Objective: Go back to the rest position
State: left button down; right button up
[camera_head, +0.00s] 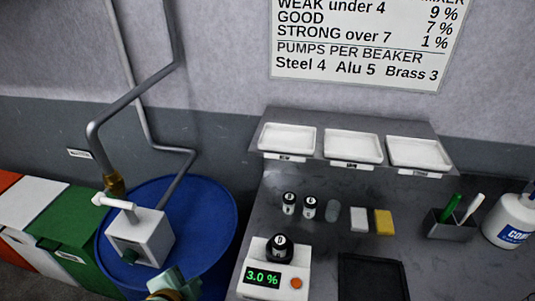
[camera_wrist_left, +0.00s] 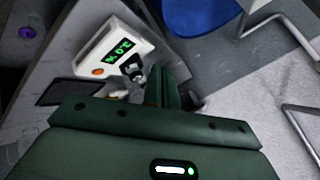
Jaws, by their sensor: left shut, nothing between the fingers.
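My left gripper (camera_head: 172,286) is at the bottom edge of the head view, in front of the blue drum and left of the white meter. Only its green upper part shows there. In the left wrist view its dark green fingers (camera_wrist_left: 168,88) are together with nothing between them. The white meter (camera_head: 270,284) reads 3.0 % and has a black round piece (camera_head: 280,247) on top. The meter also shows in the left wrist view (camera_wrist_left: 108,42), beyond the fingers. My right gripper is in neither view.
A blue drum (camera_head: 215,215) with a white pump box (camera_head: 140,240) stands left of the grey bench (camera_head: 330,255). On the bench are small bottles (camera_head: 289,203), a yellow sponge (camera_head: 384,222), a pen holder (camera_head: 450,228) and a white bottle (camera_head: 512,220). Trays (camera_head: 352,147) line the shelf.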

pick_arm(q)
jog(key=s+a+r+n+g+y, duration=0.1)
jog(key=s+a+n+y, duration=0.25)
jog(key=a, duration=0.35)
jog(key=s+a+n+g+y, duration=0.1)
jog(key=s+a+n+y, duration=0.2)
jog(key=a, duration=0.5)
jog(key=s+d+f+g+h+b, duration=0.1)
jog(key=s+d+f+b, duration=0.15)
jog(key=f, duration=0.95)
jog(key=s+d+f+g+h+b, duration=0.1)
jog(key=f+b, duration=0.2)
jog(key=f, duration=0.9)
jog(key=s+d+f+g+h+b, duration=0.1)
jog(key=s+d+f+h+b, duration=0.15)
jog(key=f, duration=0.95)
jog(key=s+f+n+g+b, duration=0.2)
jog(key=s+f+b, duration=0.4)
jog(key=s+f, duration=1.3)
jog(key=shift+a+f+g+h, duration=0.3)
jog(key=shift+a+f, duration=0.05)
jog(key=shift+f, duration=0.5)
